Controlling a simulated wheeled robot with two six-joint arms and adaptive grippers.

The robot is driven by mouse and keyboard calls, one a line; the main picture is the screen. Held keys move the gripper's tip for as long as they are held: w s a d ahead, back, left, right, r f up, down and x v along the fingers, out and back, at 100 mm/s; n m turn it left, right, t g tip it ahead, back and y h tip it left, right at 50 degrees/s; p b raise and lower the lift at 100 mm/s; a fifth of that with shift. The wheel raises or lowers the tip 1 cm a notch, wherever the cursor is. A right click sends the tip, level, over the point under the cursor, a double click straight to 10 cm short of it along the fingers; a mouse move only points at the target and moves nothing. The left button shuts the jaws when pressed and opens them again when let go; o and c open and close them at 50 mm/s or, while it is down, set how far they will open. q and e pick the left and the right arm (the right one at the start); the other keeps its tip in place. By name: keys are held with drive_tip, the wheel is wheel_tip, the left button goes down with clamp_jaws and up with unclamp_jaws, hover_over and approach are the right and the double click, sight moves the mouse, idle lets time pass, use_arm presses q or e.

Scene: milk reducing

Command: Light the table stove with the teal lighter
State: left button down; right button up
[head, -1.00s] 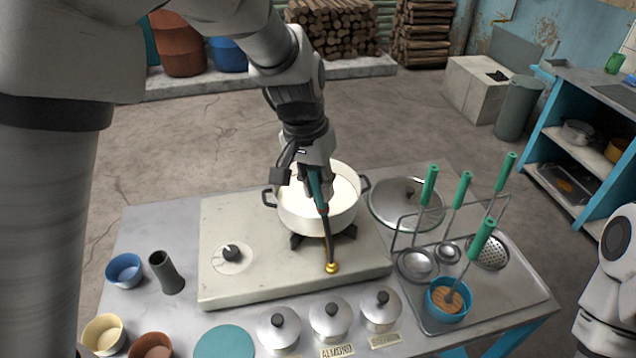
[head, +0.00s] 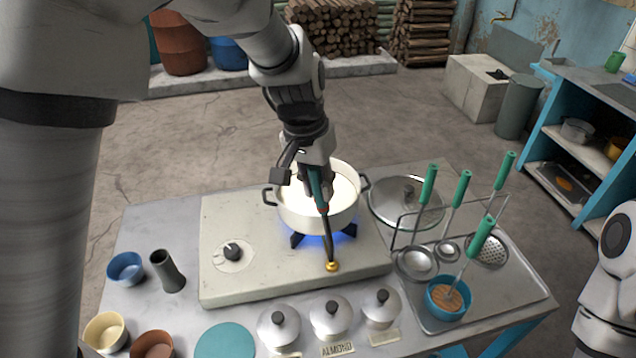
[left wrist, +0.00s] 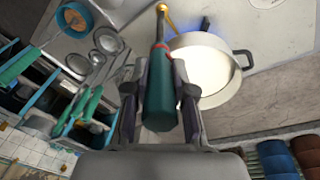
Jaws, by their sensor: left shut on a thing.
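The table stove (head: 215,285) is a pale slab with a dark knob (head: 232,250) at its left and a small brass fitting (head: 332,266) near its front edge. A blue flame (head: 342,235) shows under the white pot (head: 300,218), which holds a white liquid. My left gripper (head: 319,190) is shut on the teal lighter (left wrist: 161,95). The lighter points down in the head view, its dark tip at or beside the brass fitting; contact cannot be told. In the left wrist view the stove's blue glow (left wrist: 203,26) shows beside the pot. My right gripper is not in view.
Several lidded jars (head: 330,315) line the front.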

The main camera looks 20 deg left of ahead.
use_arm(q)
wheel_tip(320, 180, up, 8)
drive_tip(key=p, duration=0.7)
drive_tip(key=shift+r+p, duration=0.1)
drive_tip(key=shift+p, duration=0.25)
drive_tip(key=shift+w, duration=0.1)
